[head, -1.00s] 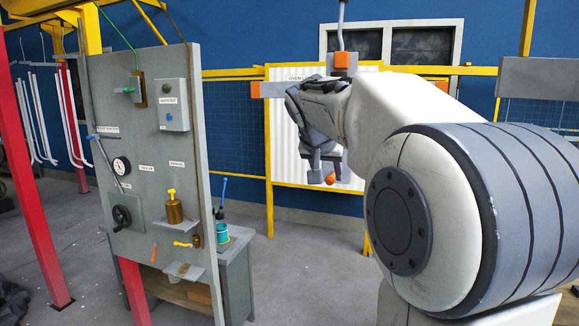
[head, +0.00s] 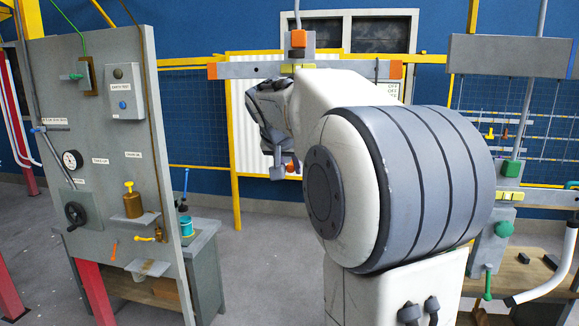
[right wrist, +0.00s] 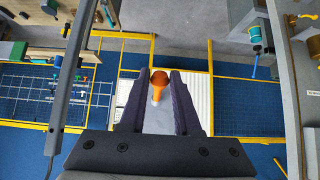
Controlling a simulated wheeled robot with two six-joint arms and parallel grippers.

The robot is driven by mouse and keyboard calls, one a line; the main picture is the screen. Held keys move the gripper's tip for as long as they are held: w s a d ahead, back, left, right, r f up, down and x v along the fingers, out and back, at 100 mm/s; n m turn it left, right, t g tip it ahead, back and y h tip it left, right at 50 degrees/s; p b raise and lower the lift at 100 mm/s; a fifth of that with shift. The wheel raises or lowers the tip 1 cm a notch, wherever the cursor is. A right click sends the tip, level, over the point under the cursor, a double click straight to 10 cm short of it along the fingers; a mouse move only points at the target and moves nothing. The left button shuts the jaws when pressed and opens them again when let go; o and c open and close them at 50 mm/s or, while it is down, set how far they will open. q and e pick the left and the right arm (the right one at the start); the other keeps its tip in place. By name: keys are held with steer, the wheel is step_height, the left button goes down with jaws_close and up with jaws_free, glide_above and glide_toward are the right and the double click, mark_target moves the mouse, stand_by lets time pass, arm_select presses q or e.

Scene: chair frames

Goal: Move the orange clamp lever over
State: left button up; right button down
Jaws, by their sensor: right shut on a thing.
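My right gripper (head: 283,172) is held out in front of the white ribbed panel. In the right wrist view its two dark fingers (right wrist: 160,90) are closed around an orange knob on a short stem, which I take as the orange clamp lever (right wrist: 159,82). In the head view only a small orange bit of the lever (head: 292,167) shows beside the fingers; my arm hides much of the area behind it. My left gripper is not in view.
A grey panel (head: 95,110) with gauge, handwheel and small levers stands at left, with a bench (head: 205,240) beside it. A grey beam with orange ends (head: 240,71) is above my gripper. A workbench (head: 535,275) stands at right. Floor between is clear.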

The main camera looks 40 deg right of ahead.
steer(key=shift+f, duration=0.25)
steer(key=shift+w+d+f+b, duration=0.1)
steer(key=shift+f+b, duration=0.35)
steer(key=shift+f, duration=0.05)
steer(key=shift+w+d+f+b, duration=0.1)
steer(key=shift+f+b, duration=0.35)
steer(key=shift+f, duration=0.05)
steer(key=shift+d, duration=0.1)
steer(key=shift+w+f, duration=0.1)
steer(key=shift+f, duration=0.05)
steer(key=shift+b+x, duration=0.65)
steer(key=shift+x, duration=0.45)
steer(key=shift+f, duration=0.15)
steer(key=shift+x, duration=1.05)
steer(key=shift+w+d, duration=0.1)
